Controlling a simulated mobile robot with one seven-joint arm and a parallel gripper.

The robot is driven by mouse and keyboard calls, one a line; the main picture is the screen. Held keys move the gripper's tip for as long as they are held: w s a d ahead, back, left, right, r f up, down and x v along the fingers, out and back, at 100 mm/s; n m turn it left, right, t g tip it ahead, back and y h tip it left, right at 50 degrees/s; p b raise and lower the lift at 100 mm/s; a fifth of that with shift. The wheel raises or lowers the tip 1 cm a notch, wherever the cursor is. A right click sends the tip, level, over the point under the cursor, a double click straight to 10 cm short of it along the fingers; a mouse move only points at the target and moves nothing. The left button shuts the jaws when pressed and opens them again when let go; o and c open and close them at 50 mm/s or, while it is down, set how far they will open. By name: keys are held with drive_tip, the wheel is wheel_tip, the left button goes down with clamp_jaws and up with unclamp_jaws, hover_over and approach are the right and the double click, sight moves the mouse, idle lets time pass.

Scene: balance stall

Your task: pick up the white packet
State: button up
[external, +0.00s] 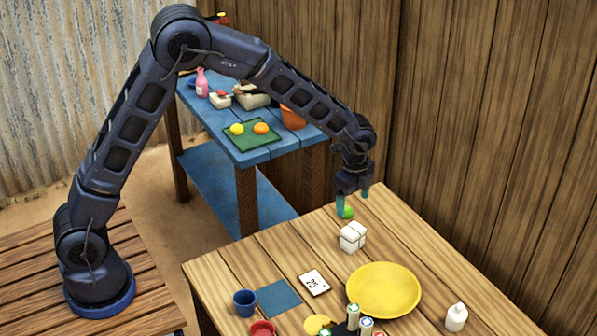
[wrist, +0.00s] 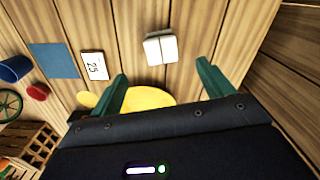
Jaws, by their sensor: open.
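The white packet (external: 352,237) is a small block with a dark line across it, on the wooden table near its far side. In the wrist view the packet (wrist: 160,48) lies beyond the fingertips, roughly centred between them and apart from both. My gripper (external: 353,205) is open, with teal fingers pointing down, above and just behind the packet in the external view. The open fingers also show in the wrist view (wrist: 160,80), with nothing held between them.
A small green round thing (external: 348,212) shows by the fingers. A yellow plate (external: 384,290), a card marked 25 (external: 314,283), a blue square (external: 278,298), a blue cup (external: 245,303) and a white bottle (external: 456,317) stand nearer. Bare table surrounds the packet.

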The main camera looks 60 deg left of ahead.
sight(353, 229)
drive_tip(key=f, duration=0.2)
drive_tip(key=w+d+f, duration=0.1)
drive_tip(key=shift+w+m, duration=0.1)
drive_tip(key=shift+m, duration=0.2)
wheel_tip(353, 229, down, 5)
drive_tip(key=shift+f, duration=0.15)
drive_tip(key=shift+s+a+f, duration=0.1)
drive_tip(key=shift+s+f, duration=0.1)
drive_tip(key=shift+f, duration=1.15)
drive_tip(key=shift+s+a+f, duration=0.1)
drive_tip(key=shift+s+f, duration=0.05)
drive_tip(key=shift+f, duration=1.15)
drive_tip(key=c, duration=1.2)
